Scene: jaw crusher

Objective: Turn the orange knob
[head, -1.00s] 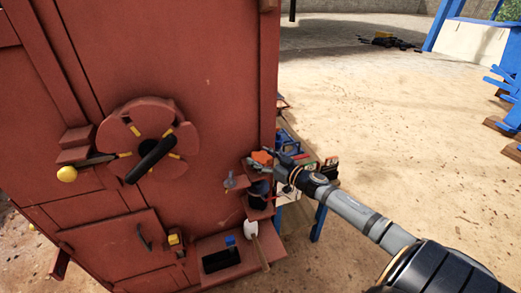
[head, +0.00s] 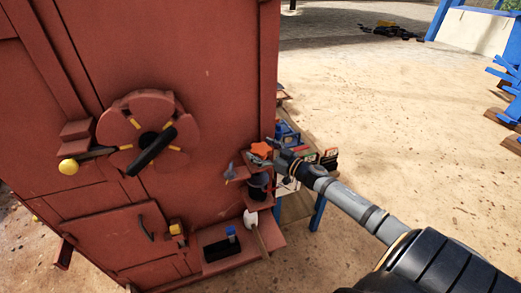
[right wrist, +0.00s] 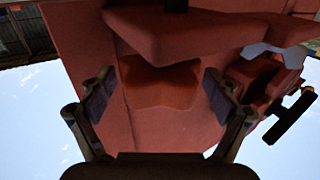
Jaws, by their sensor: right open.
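The orange knob (head: 261,149) is a small lobed knob at the right edge of the red machine, above a small shelf. My right gripper (head: 266,154) reaches it from the right, with its fingertips around the knob. In the right wrist view, the open fingers (right wrist: 158,90) stand on either side of a shadowed orange-brown shape (right wrist: 160,82), which looks like the knob. Gaps show between it and both fingers, so they seem not to touch it. My left gripper is out of view.
The red machine (head: 222,65) fills the left, with a round wheel and black handle (head: 152,150). A small ledge (head: 238,183) and a dark cup (head: 258,187) sit close below the knob. A cluttered blue-legged table (head: 318,212) stands behind my arm. Sandy ground to the right is open.

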